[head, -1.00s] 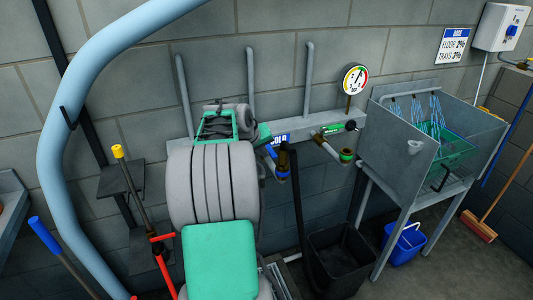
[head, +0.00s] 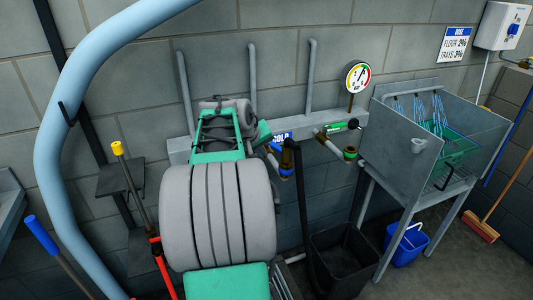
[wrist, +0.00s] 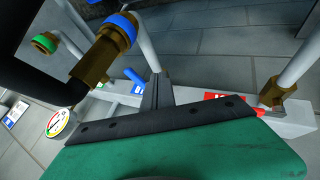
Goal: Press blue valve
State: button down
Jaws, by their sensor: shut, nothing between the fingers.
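The blue valve shows in the wrist view as a blue lever (wrist: 135,77) on the pale wall rail, near a brass pipe fitting with a blue ring (wrist: 122,24). In the head view the blue lever (head: 274,147) sits under the blue COLD label (head: 281,136). My gripper (wrist: 158,88) is shut and empty; its dark fingers stand just right of the lever in the wrist view. I cannot tell whether they touch it. In the head view my arm largely hides the gripper.
A green-ringed outlet (head: 349,154) and a round gauge (head: 358,77) are to the right. A black bin (head: 342,262) stands below, beside a metal sink (head: 410,150). A red label (wrist: 222,97) is right of the fingers. A thick pale-blue pipe (head: 52,170) curves at left.

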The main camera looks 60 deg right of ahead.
jog(key=s+v, duration=0.1)
jog(key=v, duration=0.6)
jog(key=shift+a+r, duration=0.2)
jog(key=shift+r, duration=0.05)
jog(key=w+a+f+n+g+y+p, duration=0.1)
jog(key=w+a+f+p, duration=0.15)
jog(key=w, duration=0.35)
jog(key=w+a+f+n+p, duration=0.1)
jog(key=w+a+f+p, duration=0.2)
jog(key=w, duration=0.4)
jog(key=s+d+r+m+g+h, duration=0.1)
jog(key=s+m, duration=0.3)
jog(key=m, duration=0.4)
jog(key=s+d+r+m+g+h+b, duration=0.1)
jog(key=s+d+r+m+g, duration=0.1)
jog(key=m, duration=0.6)
jog(key=shift+s+d+r+m, duration=0.4)
jog(key=shift+s+d+r, duration=0.15)
jog(key=shift+s+d, duration=0.35)
